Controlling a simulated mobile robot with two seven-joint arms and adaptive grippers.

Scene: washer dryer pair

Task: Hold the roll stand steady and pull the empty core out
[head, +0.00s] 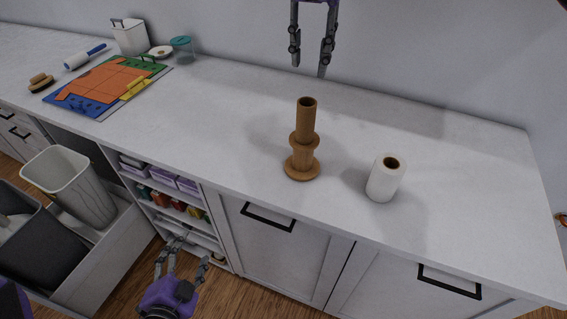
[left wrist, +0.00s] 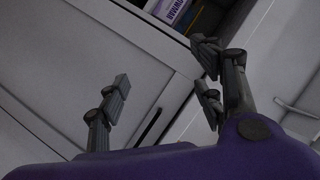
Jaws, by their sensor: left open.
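The brown wooden roll stand (head: 302,168) stands upright on the white counter, with a round base and a wider flange partway up. A brown cardboard-like core (head: 307,120) rises upright from it, with an open dark top. My left gripper (head: 192,252) is open and empty, below counter height in front of the cabinets, left of the stand. Its spread fingers also show in the left wrist view (left wrist: 160,95), facing the cabinet fronts. My right gripper (head: 309,67) points down, open and empty, above the back of the counter beyond the stand and apart from it.
A white paper roll (head: 381,184) stands right of the stand. A colourful board (head: 106,86), brush (head: 41,83), lint roller (head: 84,57), white canister (head: 129,37) and teal-lidded jar (head: 181,49) sit at far left. An open drawer with bins (head: 69,187) juts out below.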

